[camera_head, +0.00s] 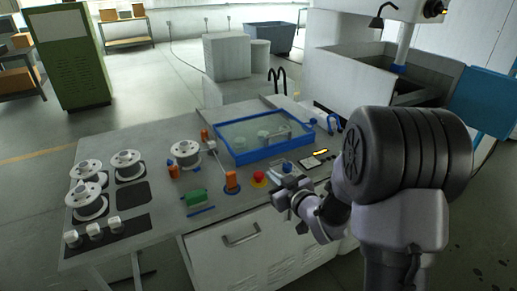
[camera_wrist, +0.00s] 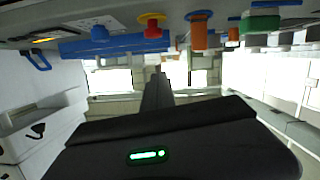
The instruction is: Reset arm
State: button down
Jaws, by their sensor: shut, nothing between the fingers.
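My gripper (camera_head: 281,192) is near the front right edge of the workbench (camera_head: 150,225), just in front of the red button and the blue piece. Its fingers are shut with nothing between them. My arm comes in from the right and is bent. In the wrist view my gripper (camera_wrist: 159,80) points away from the camera, with the bench items along the top of the picture.
A blue-rimmed tray (camera_head: 236,162) stands at the back of the bench. A red button (camera_head: 259,178), an orange cylinder (camera_head: 232,182) and a green block (camera_head: 196,197) lie left of my gripper. Several white spools (camera_head: 88,200) stand further left.

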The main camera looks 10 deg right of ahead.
jog(key=s+d+r+m+g+h, duration=0.35)
jog(key=s+r+m+h, duration=0.2)
jog(key=s+r, duration=0.55)
jog(key=s+a+m+g+y, duration=0.1)
jog(key=s+a, duration=0.3)
jog(key=s, duration=0.7)
jog(key=s+a+f+m+g+y, duration=0.1)
jog(key=s+a+g, duration=0.3)
jog(key=s, duration=0.8)
jog(key=shift+a+f+m+y, duration=0.2)
jog(key=shift+a+m+y, duration=0.1)
jog(key=shift+m+y, duration=0.45)
jog(key=c, duration=2.1)
grip_release()
